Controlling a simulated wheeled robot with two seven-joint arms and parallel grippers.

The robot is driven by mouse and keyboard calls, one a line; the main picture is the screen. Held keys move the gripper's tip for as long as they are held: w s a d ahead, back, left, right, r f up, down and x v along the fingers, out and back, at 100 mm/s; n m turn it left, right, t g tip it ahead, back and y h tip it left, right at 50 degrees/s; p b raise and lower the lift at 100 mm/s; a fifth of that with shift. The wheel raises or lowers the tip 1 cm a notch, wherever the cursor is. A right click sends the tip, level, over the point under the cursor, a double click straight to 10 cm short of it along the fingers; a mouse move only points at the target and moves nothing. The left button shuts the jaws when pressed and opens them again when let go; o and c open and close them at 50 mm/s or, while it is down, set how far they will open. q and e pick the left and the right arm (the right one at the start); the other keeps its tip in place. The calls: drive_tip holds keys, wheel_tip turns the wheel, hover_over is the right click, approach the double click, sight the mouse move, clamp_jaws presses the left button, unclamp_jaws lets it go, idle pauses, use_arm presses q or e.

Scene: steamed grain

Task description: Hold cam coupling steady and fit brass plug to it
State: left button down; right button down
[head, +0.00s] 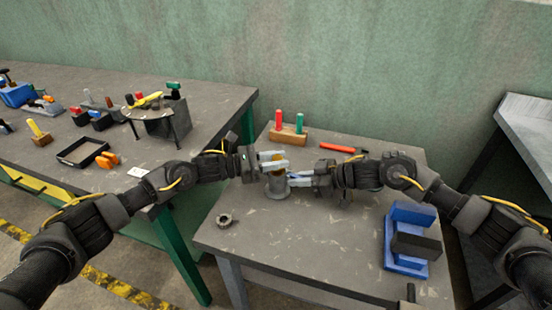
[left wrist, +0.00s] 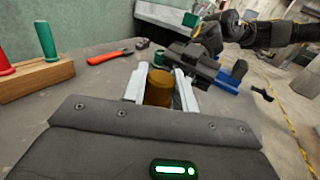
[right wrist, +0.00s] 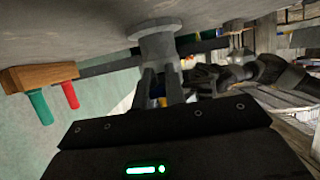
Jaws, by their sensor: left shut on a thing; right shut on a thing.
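The brass plug (head: 266,156) is a short golden cylinder. My left gripper (head: 281,161) is shut on it above the table; the plug also shows between the fingers in the left wrist view (left wrist: 158,88). The cam coupling (head: 277,187) is a grey flanged piece standing on the table just below the plug. My right gripper (head: 292,180) is shut on the coupling from the right side. In the right wrist view the coupling's wide grey flange (right wrist: 155,27) shows beyond the fingers. I cannot tell whether plug and coupling touch.
A wooden block (head: 288,139) with a red and a green handle stands behind. A red-handled tool (head: 338,148) lies at the back. A grey ring (head: 224,220) lies front left. A blue fixture (head: 405,262) stands at right. The table's front middle is clear.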

use_arm(q)
drive_tip(key=shift+f, duration=0.25)
idle(0.3)
drive_tip(key=c, duration=1)
unclamp_jaws()
drive_tip(key=shift+c, duration=0.2)
drive_tip(key=shift+f, duration=0.1)
drive_tip(key=v, duration=1.2)
use_arm(e)
drive_tip(key=c, duration=1.4)
unclamp_jaws()
drive_tip(key=shift+o, duration=0.2)
